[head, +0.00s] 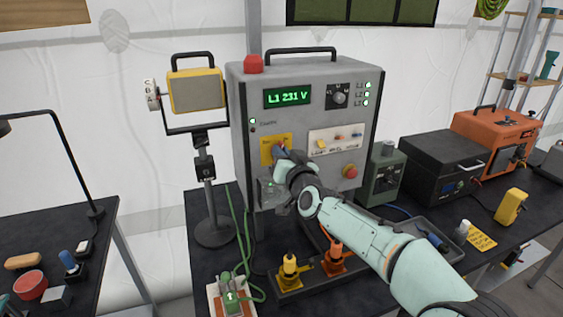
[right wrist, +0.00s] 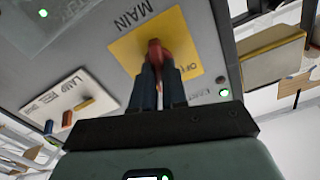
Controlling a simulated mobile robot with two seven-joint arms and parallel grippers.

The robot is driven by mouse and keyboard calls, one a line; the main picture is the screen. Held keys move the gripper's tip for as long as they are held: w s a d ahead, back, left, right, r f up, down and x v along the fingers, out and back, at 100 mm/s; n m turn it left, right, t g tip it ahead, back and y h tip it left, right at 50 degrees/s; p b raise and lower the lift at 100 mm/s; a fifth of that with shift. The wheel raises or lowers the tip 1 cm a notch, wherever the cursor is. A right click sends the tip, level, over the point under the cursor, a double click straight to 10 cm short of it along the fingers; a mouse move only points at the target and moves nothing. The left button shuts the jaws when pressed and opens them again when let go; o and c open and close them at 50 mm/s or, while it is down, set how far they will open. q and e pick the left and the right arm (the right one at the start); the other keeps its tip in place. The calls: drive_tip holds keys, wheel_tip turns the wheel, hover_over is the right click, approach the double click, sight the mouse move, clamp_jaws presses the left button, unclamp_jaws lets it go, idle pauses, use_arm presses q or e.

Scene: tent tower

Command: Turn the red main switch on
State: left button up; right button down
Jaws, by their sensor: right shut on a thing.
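The grey switch cabinet (head: 305,95) stands on the dark table. On its front is a yellow plate (head: 268,141) that carries the red main switch. The red main switch (right wrist: 157,50) shows in the right wrist view, with "MAIN" printed beside the plate and part of an "OFF" mark. My right gripper (head: 279,152) is at the plate, and in the right wrist view its two dark fingers (right wrist: 158,78) are closed around the red handle. The fingers hide part of the handle, so its exact angle is unclear. My left gripper is not in view.
A green display (head: 287,97) reads about L1 231 V, with lit green lamps (head: 366,94) at right. A lamp-switch panel (head: 336,139) and red button (head: 350,171) sit beside my arm. A work light (head: 196,91) stands left. Yellow and orange connectors (head: 290,266) are below.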

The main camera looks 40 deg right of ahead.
drive_tip(key=m+b, duration=0.2)
drive_tip(key=m, duration=0.3)
drive_tip(key=shift+d, duration=0.1)
drive_tip(key=shift+m, duration=0.4)
drive_tip(key=c, duration=1.2)
unclamp_jaws()
drive_tip(key=shift+o, duration=0.2)
drive_tip(key=v, duration=1.3)
drive_tip(key=shift+s+b, duration=0.25)
drive_tip(key=shift+b, duration=0.1)
